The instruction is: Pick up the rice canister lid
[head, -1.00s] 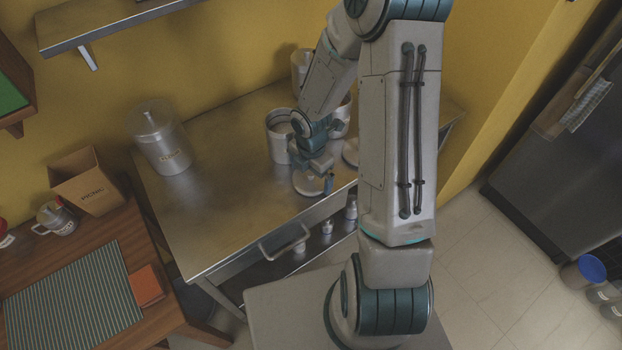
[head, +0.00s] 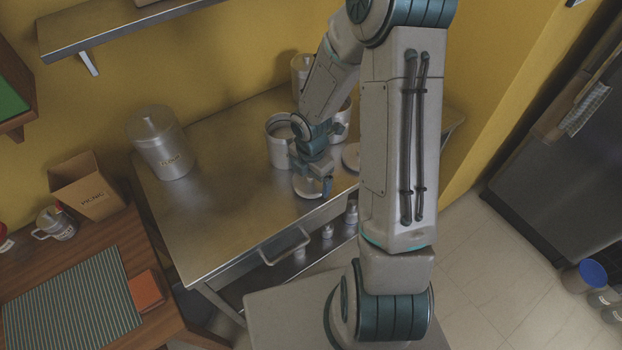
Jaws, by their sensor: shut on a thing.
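My gripper (head: 318,183) is over the front part of the steel table and is shut on a round metal lid (head: 306,188). The lid lies low, at or just above the tabletop; I cannot tell if it touches. Its label is not readable, so I cannot confirm it is the rice lid. An open steel canister (head: 280,140) stands just behind the gripper. More canisters (head: 302,70) stand behind my arm, partly hidden. A second round lid (head: 351,156) lies to the right, partly covered by my arm.
A lidded canister (head: 161,143) stands at the table's left. The steel table (head: 228,215) is clear at front left. A cardboard box (head: 83,183), a mug (head: 55,222) and a striped mat (head: 72,300) are on the wooden table. A wall shelf (head: 115,24) hangs above.

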